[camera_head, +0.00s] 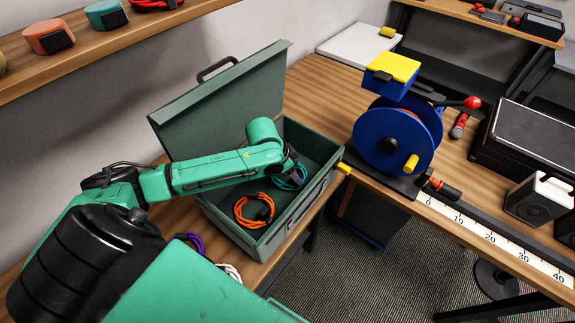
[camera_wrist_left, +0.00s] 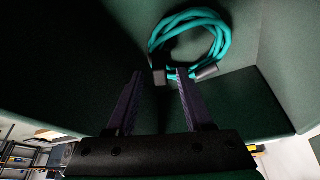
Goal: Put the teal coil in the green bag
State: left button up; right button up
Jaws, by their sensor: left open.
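The teal coil (camera_head: 291,177) shows just beyond my left gripper, within the far right part of an open dark green hard case. In the left wrist view, the coil (camera_wrist_left: 190,36) lies against a dark green surface, its dark strap close to the fingertips. No bag shows; the green case (camera_head: 243,238) has a raised lid and stands on the wooden bench. My left gripper (camera_head: 294,178) reaches down into the case, mostly hidden by its own wrist. Its two fingers (camera_wrist_left: 160,73) are apart, with the coil just past their tips. My right gripper is out of view.
An orange coil (camera_head: 254,210) lies in the case. Purple (camera_head: 190,240) and white (camera_head: 229,271) coils lie left of it, partly hidden by my arm. A blue reel (camera_head: 380,140) stands right of the case, with a ruler (camera_head: 500,242) along the bench's front edge.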

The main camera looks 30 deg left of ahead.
pick_arm(q)
jog(key=v, duration=1)
jog(key=shift+s, duration=0.15)
